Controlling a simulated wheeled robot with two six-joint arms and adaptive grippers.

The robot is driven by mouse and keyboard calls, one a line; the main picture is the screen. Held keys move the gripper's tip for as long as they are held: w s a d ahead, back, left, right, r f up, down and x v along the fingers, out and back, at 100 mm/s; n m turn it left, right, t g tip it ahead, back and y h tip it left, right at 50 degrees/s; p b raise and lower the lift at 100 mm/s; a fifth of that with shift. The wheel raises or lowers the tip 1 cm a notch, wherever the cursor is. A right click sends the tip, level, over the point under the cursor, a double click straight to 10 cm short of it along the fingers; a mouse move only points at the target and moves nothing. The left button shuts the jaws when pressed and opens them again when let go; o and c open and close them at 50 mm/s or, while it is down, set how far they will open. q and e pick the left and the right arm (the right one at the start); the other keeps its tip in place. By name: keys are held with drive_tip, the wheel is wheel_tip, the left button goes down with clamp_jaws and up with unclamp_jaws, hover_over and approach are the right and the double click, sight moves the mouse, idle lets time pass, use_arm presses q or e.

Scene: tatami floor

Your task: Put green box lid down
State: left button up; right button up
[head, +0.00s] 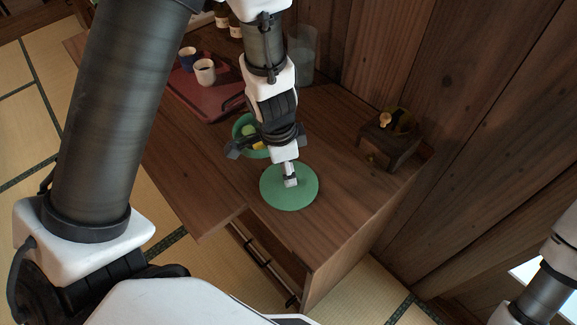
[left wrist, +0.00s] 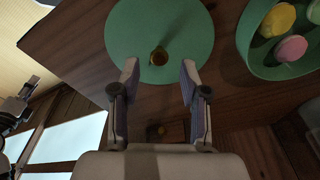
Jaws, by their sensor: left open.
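The green round lid (head: 272,194) lies flat on the wooden cabinet top, close to its front edge. My left gripper (head: 291,181) is over the lid. In the left wrist view its two fingers (left wrist: 159,76) are apart, one on each side just below the knob, with nothing between them. The green round box (head: 240,127) stands open behind the lid, partly hidden by my left gripper. In the left wrist view the box (left wrist: 247,45) holds yellow, pink and green pieces. My right gripper is out of view.
A red tray (head: 222,107) with a white cup (head: 204,72) and a dark blue cup (head: 188,58) lies at the back left. A clear glass vessel (head: 301,58) stands near the wall. A small dark wooden stand (head: 388,148) is at the right. Bare wood surrounds the lid.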

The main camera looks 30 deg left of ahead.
sight(282, 185)
use_arm(q)
wheel_tip(282, 185, up, 9)
drive_tip(key=p, duration=0.7)
drive_tip(key=shift+s+a, duration=0.45)
drive_tip(key=shift+s, duration=0.1)
